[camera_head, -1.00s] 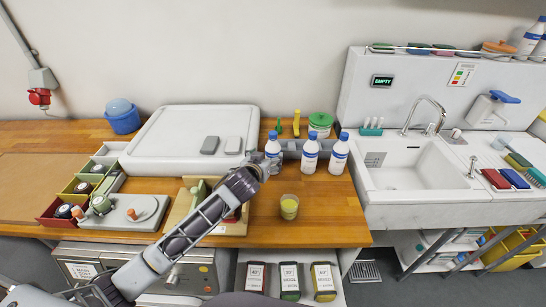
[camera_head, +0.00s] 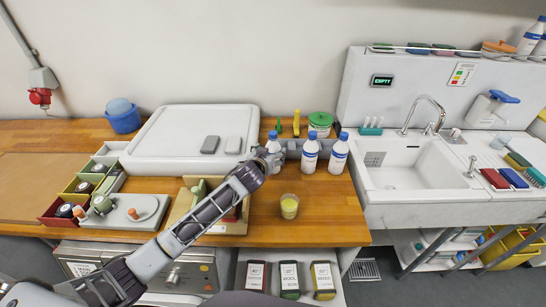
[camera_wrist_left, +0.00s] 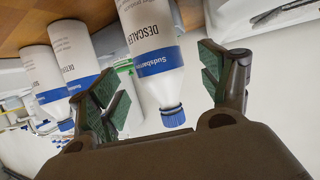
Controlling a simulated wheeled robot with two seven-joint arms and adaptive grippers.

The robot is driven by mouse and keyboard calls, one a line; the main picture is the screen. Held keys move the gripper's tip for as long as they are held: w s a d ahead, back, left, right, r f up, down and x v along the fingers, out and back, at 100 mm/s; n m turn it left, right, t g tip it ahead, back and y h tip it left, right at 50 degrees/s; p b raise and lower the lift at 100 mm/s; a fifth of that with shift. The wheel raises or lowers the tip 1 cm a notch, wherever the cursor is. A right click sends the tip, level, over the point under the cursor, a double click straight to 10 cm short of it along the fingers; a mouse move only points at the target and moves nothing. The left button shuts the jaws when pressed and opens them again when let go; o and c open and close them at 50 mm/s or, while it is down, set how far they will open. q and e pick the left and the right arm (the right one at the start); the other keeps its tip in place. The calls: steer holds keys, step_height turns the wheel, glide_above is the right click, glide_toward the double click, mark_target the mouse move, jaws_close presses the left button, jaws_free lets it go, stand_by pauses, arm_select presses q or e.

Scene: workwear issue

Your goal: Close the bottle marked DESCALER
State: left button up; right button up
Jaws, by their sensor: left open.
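The bottle marked DESCALER (camera_wrist_left: 150,50) is white with a blue band and a blue cap (camera_wrist_left: 172,115); it appears upside down in the left wrist view. I cannot tell how tightly the cap sits. In the head view it appears to be the leftmost bottle (camera_head: 272,143) of three, its lower part hidden by my gripper. My left gripper (camera_wrist_left: 160,84) is open, with its fingers on either side of the bottle's upper part and no clear contact. It also shows in the head view (camera_head: 268,158). My right gripper is not in view.
Two similar bottles (camera_head: 310,157) (camera_head: 339,154) stand close to the right. A glass of yellow liquid (camera_head: 289,206) stands in front of them. A white board (camera_head: 190,120) with two grey blocks lies to the left. A sink (camera_head: 410,175) is at the right.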

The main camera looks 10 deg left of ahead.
mark_target(273, 132)
arm_select(q)
steer(key=shift+p+x, duration=0.6)
steer(key=shift+x, duration=2)
steer(key=shift+s+f, duration=0.1)
steer(key=shift+f, duration=0.05)
steer(key=c, duration=1.2)
steer(key=shift+c, duration=0.2)
steer(key=shift+r+b, duration=0.55)
steer(key=shift+r, duration=4.5)
